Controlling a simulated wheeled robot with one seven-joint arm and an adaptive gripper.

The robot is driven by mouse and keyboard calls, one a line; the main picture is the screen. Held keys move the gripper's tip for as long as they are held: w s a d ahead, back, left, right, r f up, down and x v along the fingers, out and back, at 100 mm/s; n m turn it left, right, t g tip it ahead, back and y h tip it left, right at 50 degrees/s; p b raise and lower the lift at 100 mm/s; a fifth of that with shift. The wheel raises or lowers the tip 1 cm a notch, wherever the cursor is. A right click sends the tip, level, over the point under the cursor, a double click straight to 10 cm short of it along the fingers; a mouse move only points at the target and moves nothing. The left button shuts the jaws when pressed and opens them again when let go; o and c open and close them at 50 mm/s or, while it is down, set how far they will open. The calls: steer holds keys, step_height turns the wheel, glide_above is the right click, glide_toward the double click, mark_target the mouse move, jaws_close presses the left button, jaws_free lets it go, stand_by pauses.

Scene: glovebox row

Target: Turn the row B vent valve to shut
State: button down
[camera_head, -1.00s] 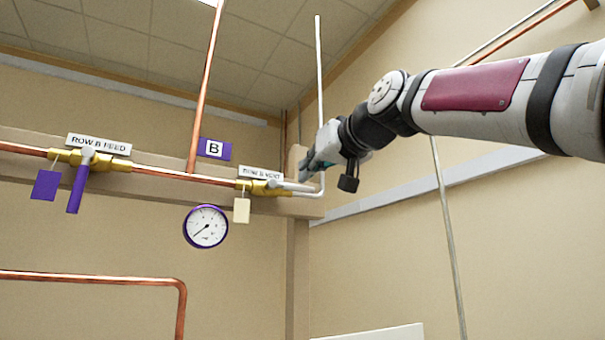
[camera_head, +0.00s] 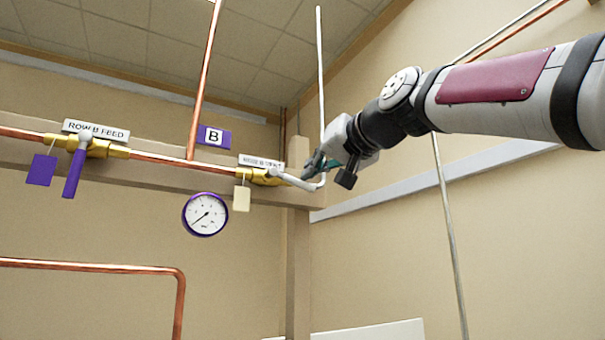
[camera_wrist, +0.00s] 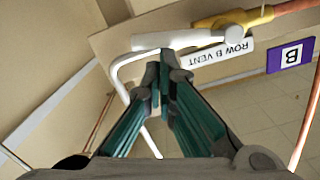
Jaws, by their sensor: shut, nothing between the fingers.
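The row B vent valve (camera_head: 262,177) is a brass body on the pipe run, under a white label. The wrist view shows this label (camera_wrist: 222,54) upside down, reading "ROW B VENT". The valve's pale lever handle (camera_head: 295,180) points right and slightly down, roughly along the pipe; it also shows in the wrist view (camera_wrist: 185,38). My gripper (camera_head: 311,168) is shut and empty, with its fingertips (camera_wrist: 165,56) close to the outer part of the handle. I cannot tell whether they touch it. A cream tag (camera_head: 241,198) hangs at the valve.
The row B feed valve (camera_head: 100,148) is at left, with a purple handle (camera_head: 74,173) hanging down and a purple tag (camera_head: 41,170). A round gauge (camera_head: 205,214) sits below the pipe. A white pipe (camera_head: 320,75) rises beside my gripper. The purple B sign (camera_head: 214,137) is above.

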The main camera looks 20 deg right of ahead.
mark_target(312, 192)
step_height(312, 192, down, 3)
steer(key=m+b, duration=0.1)
steer(key=m, duration=0.2)
steer(key=shift+w+r+m, duration=0.1)
steer(key=shift+r+m, duration=0.05)
steer(key=shift+m, duration=0.15)
steer(key=f+m, duration=0.1)
steer(key=f+m+b, duration=0.1)
steer(key=m, duration=0.1)
steer(key=shift+a, duration=0.3)
steer(key=shift+s+a+f+m+y+p, duration=0.15)
steer(key=shift+a+f+m, duration=0.4)
steer(key=shift+m, duration=0.7)
steer(key=shift+s+a+f+m+y+p, duration=0.15)
steer(key=shift+a+f+m, duration=0.4)
steer(key=shift+m, duration=0.65)
steer(key=shift+s+a+f+m+y+p, duration=0.15)
steer(key=shift+a+f+m, duration=0.4)
steer(key=shift+m, duration=0.7)
